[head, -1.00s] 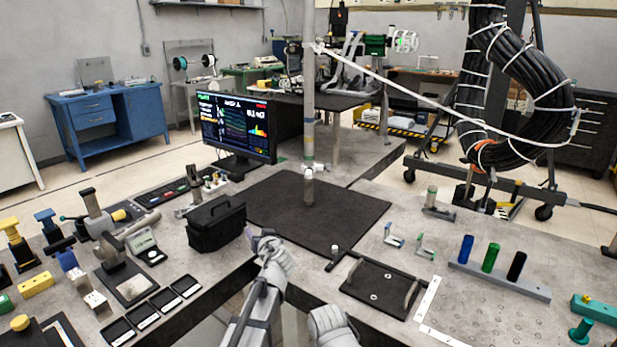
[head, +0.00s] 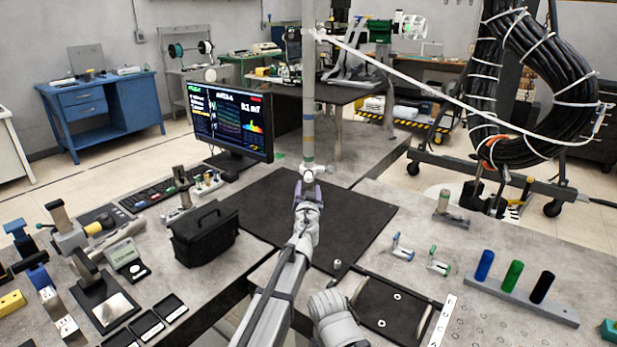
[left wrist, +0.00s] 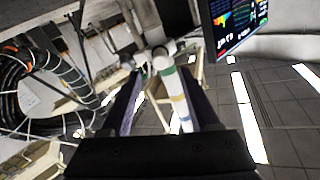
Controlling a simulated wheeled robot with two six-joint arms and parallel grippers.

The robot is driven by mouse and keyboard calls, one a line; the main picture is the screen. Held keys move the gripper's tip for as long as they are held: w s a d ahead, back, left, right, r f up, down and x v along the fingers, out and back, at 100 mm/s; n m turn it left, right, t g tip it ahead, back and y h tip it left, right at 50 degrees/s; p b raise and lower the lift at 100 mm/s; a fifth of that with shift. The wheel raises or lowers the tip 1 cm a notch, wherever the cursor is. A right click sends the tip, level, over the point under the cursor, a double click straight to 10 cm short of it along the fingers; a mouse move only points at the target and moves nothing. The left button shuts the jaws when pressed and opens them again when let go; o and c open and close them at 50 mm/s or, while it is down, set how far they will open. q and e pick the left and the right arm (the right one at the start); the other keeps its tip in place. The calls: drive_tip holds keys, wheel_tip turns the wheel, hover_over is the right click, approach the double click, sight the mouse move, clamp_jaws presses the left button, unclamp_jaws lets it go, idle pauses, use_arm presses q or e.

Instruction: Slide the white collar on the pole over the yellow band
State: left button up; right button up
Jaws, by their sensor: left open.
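The grey pole (head: 308,85) stands upright in the middle of the head view, with coloured bands on its lower part. The white collar (head: 308,168) sits low on it, below the bands. My left gripper (head: 307,190) is open with purple fingers, just below and in front of the collar. In the left wrist view, the collar (left wrist: 159,54) and yellow band (left wrist: 181,124) appear between the open fingers; I cannot tell whether these straddle the pole.
A black mat (head: 260,215) lies around the pole's foot. A monitor (head: 230,115) stands left of the pole, and a black case (head: 205,233) is nearer. A white cable (head: 430,85) slants from the pole to the black coil (head: 545,100).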

sight(308, 180)
use_arm(q)
drive_tip(key=w, duration=0.8)
drive_tip(key=shift+s, duration=0.1)
drive_tip(key=shift+c, duration=0.4)
clamp_jaws()
idle(0.8)
